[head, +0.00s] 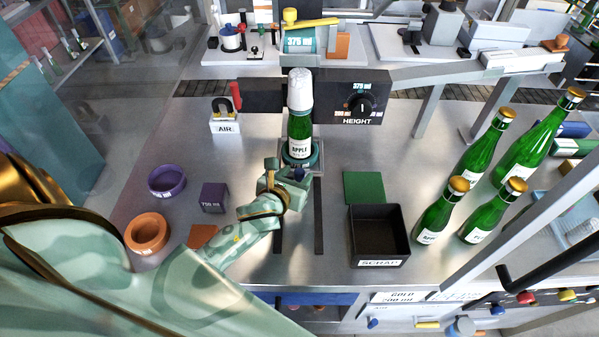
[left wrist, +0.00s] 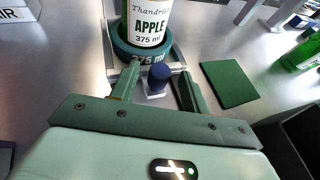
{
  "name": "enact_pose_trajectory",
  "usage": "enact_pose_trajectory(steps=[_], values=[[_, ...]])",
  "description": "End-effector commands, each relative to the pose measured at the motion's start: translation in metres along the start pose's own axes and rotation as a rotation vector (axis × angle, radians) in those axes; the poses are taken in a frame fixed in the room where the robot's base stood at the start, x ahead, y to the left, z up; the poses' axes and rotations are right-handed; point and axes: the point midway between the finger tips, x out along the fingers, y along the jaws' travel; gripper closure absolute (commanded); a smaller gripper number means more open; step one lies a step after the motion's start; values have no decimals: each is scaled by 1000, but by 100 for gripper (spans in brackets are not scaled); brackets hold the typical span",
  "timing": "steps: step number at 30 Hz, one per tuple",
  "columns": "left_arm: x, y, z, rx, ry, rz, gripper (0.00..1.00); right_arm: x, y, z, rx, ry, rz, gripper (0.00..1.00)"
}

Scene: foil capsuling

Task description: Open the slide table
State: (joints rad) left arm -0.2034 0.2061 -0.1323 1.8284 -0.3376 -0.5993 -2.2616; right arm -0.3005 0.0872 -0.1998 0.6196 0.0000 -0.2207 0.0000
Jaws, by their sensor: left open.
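The slide table (head: 318,166) is a small grey plate at the far end of two dark slots in the bench. It carries a teal ring (head: 287,158), with a green apple bottle (head: 298,125) standing upright in it under a white foil cap. A blue knob (head: 299,174) sits at the slide's near edge; it also shows in the left wrist view (left wrist: 159,73). My left gripper (head: 288,179) is open, with one finger on each side of the knob; contact is not clear. My right gripper is not in view.
The dark slots (head: 319,215) run clear toward the bench front. A black scrap bin (head: 380,262) and green pad (head: 364,187) lie to the right, near several green bottles (head: 493,139). Purple (head: 167,181) and orange rings (head: 147,233) lie left. A height dial (head: 360,103) stands behind.

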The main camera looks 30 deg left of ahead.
Motion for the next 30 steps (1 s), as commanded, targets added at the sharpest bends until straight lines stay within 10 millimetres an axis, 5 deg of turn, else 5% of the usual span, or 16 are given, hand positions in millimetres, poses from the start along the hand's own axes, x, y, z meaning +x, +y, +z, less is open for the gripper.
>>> enact_pose_trajectory(steps=[6, 15, 21, 30], values=[[24, 0, 0, 1, 0, 0, 54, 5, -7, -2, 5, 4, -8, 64], [27, 0, 0, 0, 0, -1, 54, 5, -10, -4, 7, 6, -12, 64], [27, 0, 0, 0, 0, -1, 100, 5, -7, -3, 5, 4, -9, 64], [27, 0, 0, 0, 1, -1, 100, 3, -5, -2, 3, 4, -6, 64]])
